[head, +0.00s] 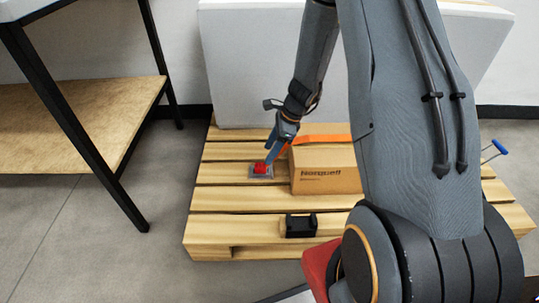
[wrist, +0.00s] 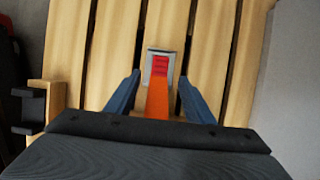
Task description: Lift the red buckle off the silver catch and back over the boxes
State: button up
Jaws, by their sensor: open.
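The red buckle (head: 260,167) sits on the silver catch (head: 269,174) on the pallet, left of the cardboard box. In the wrist view the red buckle (wrist: 160,66) lies within the silver catch (wrist: 149,72), with the orange strap (wrist: 158,98) running from it toward my gripper. My gripper (wrist: 157,75) is open, with one blue finger on each side of the strap. In the head view my gripper (head: 270,160) points down close to the buckle, and the strap (head: 320,139) runs over the box. Whether the fingers touch the buckle cannot be told.
The cardboard box (head: 325,180) stands on the wooden pallet (head: 215,200) just right of the catch. A black bracket (head: 300,225) is at the pallet's front. A large grey-white case (head: 250,70) stands behind. A table with black legs (head: 75,115) is at left. A blue-handled item (head: 499,147) shows at right.

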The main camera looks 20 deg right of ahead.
aim_at(261, 165)
jog(key=shift+b+x, duration=2.05)
jog(key=shift+x, duration=1.85)
jog(key=c, duration=1.1)
jog(key=shift+c, duration=0.2)
jog(key=shift+r+p, duration=1.5)
